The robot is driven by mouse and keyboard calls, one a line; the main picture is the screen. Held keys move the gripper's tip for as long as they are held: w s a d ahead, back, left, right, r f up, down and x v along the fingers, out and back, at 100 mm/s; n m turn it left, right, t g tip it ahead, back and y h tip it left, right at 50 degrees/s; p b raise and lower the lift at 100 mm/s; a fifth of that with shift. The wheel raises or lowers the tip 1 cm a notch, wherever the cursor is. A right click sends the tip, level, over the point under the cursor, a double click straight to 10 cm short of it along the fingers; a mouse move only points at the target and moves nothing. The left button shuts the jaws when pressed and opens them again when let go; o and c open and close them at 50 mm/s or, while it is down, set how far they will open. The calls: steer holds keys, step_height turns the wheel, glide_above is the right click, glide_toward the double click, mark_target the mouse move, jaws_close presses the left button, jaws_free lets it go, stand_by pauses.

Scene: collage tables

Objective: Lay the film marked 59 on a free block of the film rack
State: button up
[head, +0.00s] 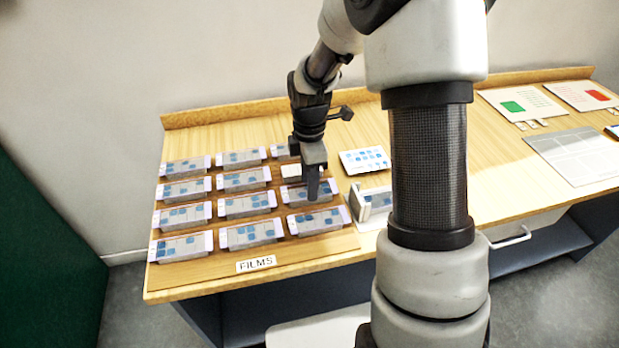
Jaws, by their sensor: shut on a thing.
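The film rack (205,262) is a wooden board labelled FILMS on the left of the table. Its blocks stand in rows and nearly all bear pale films with blue squares. One block (291,171) in the right column, second from the back, looks plain white with no blue squares, partly hidden by my gripper. My gripper (313,195) points down over the right column, shut on a film (297,194) at the block just in front of that one. The fingers cover part of this film. The number 59 cannot be read on any film from here.
A small stand (366,205) with a blue-marked piece is right of the rack, partly behind my arm. A white card with blue squares (364,160) lies behind it. Sheets with a green patch (512,106) and a red patch (598,95) lie far right. Bare wood lies between.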

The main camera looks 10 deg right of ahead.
steer(key=o, duration=1.1)
step_height(320, 180, up, 17)
steer(key=p, duration=0.3)
steer(key=shift+r, duration=0.15)
